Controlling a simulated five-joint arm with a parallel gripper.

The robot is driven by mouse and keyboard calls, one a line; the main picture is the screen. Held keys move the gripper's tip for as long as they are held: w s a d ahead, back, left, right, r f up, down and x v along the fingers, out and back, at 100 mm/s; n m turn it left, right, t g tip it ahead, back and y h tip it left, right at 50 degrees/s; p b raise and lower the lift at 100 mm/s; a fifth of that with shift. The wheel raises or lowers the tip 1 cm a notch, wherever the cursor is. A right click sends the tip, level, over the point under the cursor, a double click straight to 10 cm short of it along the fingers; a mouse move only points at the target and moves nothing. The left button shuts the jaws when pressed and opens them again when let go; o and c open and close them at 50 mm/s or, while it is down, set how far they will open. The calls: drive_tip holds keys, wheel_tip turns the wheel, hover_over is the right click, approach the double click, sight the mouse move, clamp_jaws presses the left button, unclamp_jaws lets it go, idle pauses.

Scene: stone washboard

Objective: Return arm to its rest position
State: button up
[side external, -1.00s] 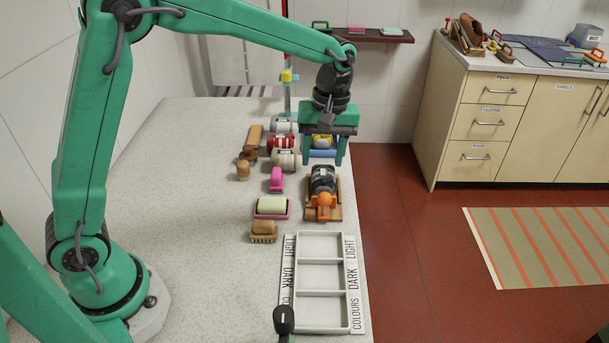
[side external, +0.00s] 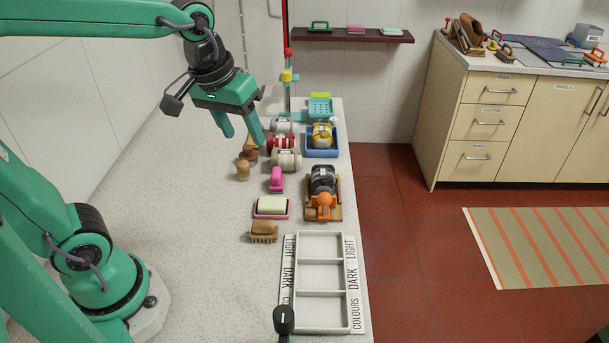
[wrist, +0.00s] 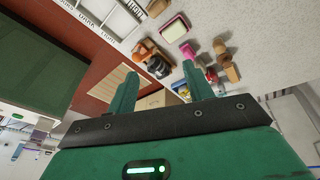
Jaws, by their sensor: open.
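My green gripper (side external: 241,135) is open and empty in the side external view. It hangs in the air above the far part of the stone counter (side external: 190,205), left of the striped rolls. In the wrist view my gripper's two fingers (wrist: 160,85) stand apart with nothing between them. My upper arm reaches in from the left edge and folds back toward my base. The gripper hides part of the wooden pieces behind its right finger.
On the counter are wooden pegs (side external: 243,172), a red-banded roll (side external: 281,142), a pink brush (side external: 276,180), a soap dish (side external: 272,213), a blue tray (side external: 322,153), an orange-fronted holder (side external: 324,207) and a sorting tray (side external: 318,234).

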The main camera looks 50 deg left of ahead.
drive_tip(key=s+a+f+m+t, duration=0.1)
drive_tip(key=s+a+m+t, duration=0.1)
drive_tip(key=s, duration=0.6)
drive_tip(key=shift+f+m, duration=0.15)
drive_tip(key=shift+m, duration=0.65)
